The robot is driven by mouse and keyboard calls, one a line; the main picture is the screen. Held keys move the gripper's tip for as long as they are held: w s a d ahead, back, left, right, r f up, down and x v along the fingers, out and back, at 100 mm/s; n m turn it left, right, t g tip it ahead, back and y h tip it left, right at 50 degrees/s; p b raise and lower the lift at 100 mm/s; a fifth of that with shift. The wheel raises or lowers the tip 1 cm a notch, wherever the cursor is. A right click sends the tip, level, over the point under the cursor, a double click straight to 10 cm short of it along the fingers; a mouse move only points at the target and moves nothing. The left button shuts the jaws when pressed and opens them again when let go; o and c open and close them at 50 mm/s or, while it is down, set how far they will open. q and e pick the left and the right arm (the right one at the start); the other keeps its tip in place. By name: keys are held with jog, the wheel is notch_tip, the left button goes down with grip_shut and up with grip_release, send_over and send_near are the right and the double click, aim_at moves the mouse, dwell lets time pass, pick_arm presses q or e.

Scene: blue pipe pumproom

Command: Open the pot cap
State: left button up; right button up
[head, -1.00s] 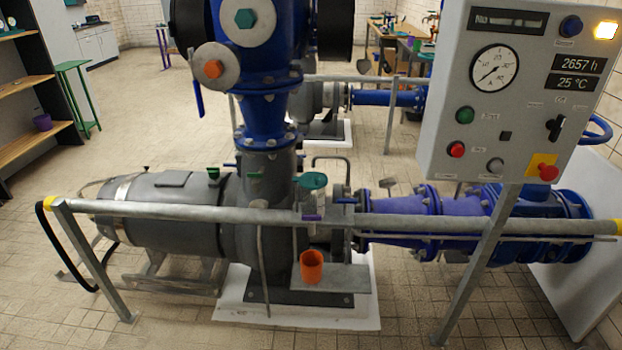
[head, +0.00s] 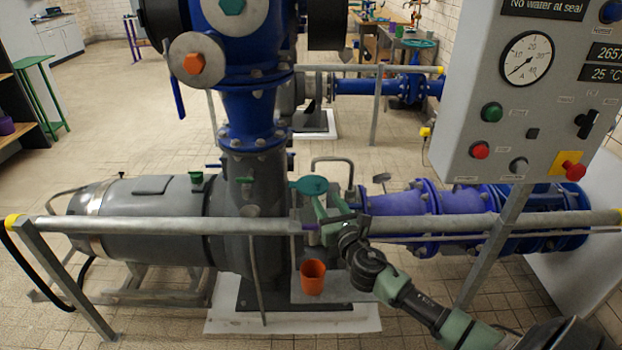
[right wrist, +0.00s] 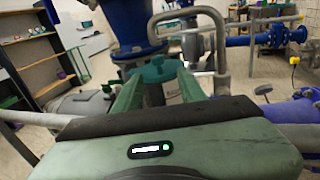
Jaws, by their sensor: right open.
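The teal round cap (head: 310,185) sits on top of the grey pot, just behind the front handrail, at the middle of the head view. My right gripper (head: 317,205) reaches in over the rail from the lower right, right by the cap. In the right wrist view, the two green fingers of my right gripper (right wrist: 157,82) are spread apart. The teal cap (right wrist: 157,68) shows between and just beyond their tips. I cannot tell whether a finger touches it. Much of the pot below is hidden by the gripper and rail. My left gripper is not in view.
A grey handrail (head: 150,225) runs across the front. An orange cup (head: 312,277) stands on a grey ledge below the cap. A bent grey pipe (head: 333,160) rises behind the cap. The control panel (head: 540,130) hangs at the right, and the blue pump column (head: 250,118) stands left.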

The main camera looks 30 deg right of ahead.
aim_at(319, 184)
jog(key=x, duration=0.2)
jog(key=r+x, duration=0.1)
jog(key=x, duration=0.4)
jog(key=shift+w+r, duration=0.35)
jog(key=shift+r, duration=0.05)
grip_shut()
dwell(1.1)
